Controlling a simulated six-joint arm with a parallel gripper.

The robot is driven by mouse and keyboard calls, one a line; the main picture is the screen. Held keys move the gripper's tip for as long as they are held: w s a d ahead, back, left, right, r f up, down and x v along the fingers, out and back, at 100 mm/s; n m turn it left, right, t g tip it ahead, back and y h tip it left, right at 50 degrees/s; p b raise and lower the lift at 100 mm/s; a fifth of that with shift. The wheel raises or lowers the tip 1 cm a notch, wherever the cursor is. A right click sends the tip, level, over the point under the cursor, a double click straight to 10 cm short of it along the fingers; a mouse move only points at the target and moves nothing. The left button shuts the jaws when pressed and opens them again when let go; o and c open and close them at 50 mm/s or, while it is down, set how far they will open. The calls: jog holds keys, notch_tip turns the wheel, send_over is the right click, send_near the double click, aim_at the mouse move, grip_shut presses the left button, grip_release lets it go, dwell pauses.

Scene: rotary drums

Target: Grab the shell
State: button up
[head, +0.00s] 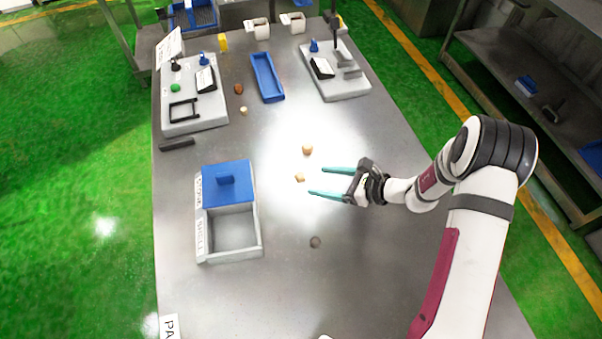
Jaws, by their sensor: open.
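My gripper (315,181) is open, its two teal fingers pointing left over the middle of the table. A small tan piece (300,177) lies just left of the fingertips, about level with the gap between them. A rounder tan-orange piece (307,149) lies a little above it in the picture. A dark grey-brown piece (315,242) lies below the gripper. I cannot tell for sure which small piece is the shell. A grey two-part box (258,240) stands at left, labelled STONE and SHELL. A blue lid (232,187) covers the STONE part; the SHELL part is open and looks empty.
A brown piece (239,89) and a beige piece (243,110) lie farther back. A blue tray (267,78) and two grey stations (195,122) (350,86) stand at the back. A dark bar (177,144) lies at the left edge. The table around the gripper is mostly clear.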

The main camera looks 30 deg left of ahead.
aim_at(304, 177)
jog(key=x, duration=0.5)
jog(key=shift+w+a, duration=0.1)
jog(key=shift+a, duration=0.2)
grip_shut()
